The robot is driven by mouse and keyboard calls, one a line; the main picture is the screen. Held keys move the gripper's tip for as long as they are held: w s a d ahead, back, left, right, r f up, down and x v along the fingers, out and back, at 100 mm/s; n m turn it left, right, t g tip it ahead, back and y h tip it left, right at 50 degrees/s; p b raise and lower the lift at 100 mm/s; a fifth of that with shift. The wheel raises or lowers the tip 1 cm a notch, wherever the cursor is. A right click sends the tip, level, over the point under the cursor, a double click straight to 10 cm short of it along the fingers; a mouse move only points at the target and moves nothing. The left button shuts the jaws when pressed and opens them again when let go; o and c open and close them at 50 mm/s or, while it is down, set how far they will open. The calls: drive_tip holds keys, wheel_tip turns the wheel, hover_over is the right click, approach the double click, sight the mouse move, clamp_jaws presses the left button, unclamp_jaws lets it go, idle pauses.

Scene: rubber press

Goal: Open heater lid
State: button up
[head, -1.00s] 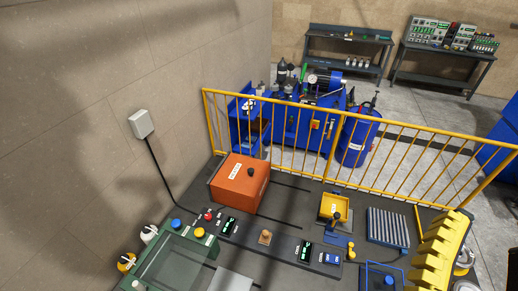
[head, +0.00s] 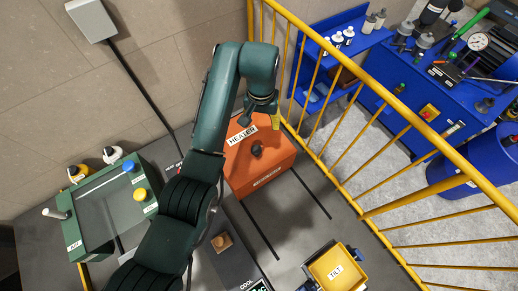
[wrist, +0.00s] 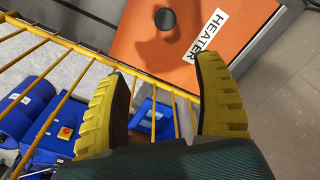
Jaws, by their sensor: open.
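The heater (head: 262,178) is an orange box with a "HEATER" label on its top and a dark round knob (head: 257,151) on the lid. The lid looks closed. The heater also shows in the wrist view (wrist: 170,45), with its knob (wrist: 166,20) near the top edge. My gripper (head: 275,123) is at the heater's far edge by the fence in the head view. In the wrist view its two yellow ridged fingers (wrist: 160,95) are spread wide with nothing between them. The knob is beyond the fingers, apart from them.
A yellow fence (head: 375,125) runs close beside the heater and my gripper. Behind it stand a blue workbench (head: 440,95) and a blue barrel (head: 480,160). A yellow "TILT" box (head: 335,268) and a green box (head: 105,205) share the table with the heater.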

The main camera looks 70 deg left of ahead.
sight(256, 150)
drive_tip(key=f, duration=0.5)
drive_tip(key=s+f, duration=0.1)
drive_tip(key=f, duration=0.5)
drive_tip(key=f+b, duration=0.1)
drive_tip(key=f, duration=0.5)
drive_tip(key=shift+s+f, duration=0.1)
drive_tip(key=shift+s, duration=0.3)
clamp_jaws()
drive_tip(key=shift+d, duration=0.15)
